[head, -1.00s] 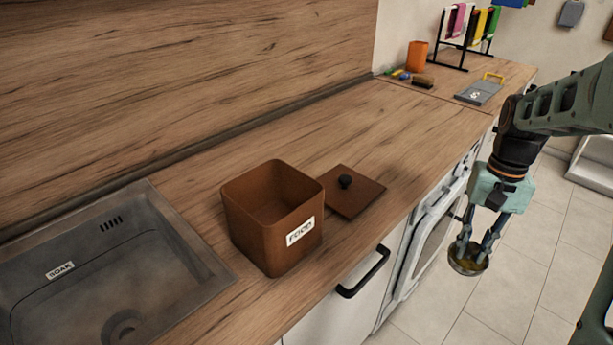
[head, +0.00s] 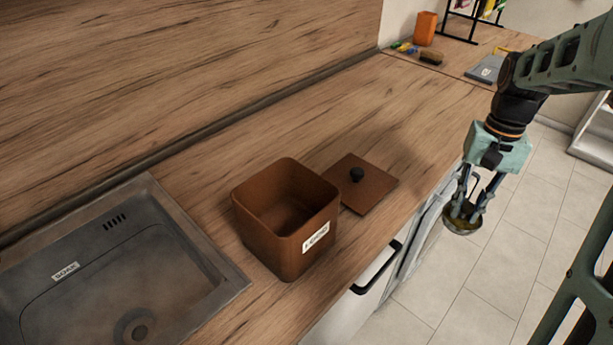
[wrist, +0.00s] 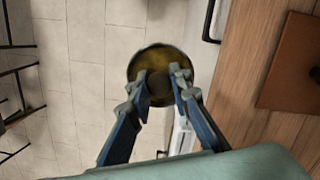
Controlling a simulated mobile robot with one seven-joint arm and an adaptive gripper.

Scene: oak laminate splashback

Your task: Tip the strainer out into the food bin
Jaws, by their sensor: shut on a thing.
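The strainer (head: 462,226) is a small round metal cup with a dark rim and yellowish-brown contents; it hangs roughly upright below my gripper (head: 468,209). My gripper is shut on it, out past the counter's front edge and over the floor. In the wrist view the strainer (wrist: 161,74) sits at the fingertips (wrist: 164,92), which partly hide its inside. The food bin (head: 286,222) is an open, square brown box labelled FOOD on the counter, left of my gripper. It looks empty as far as I can see inside.
The bin's brown lid (head: 375,190) with a black knob lies flat just right of the bin. A sink (head: 100,262) labelled SOAK is at the left. Counter behind the lid is clear.

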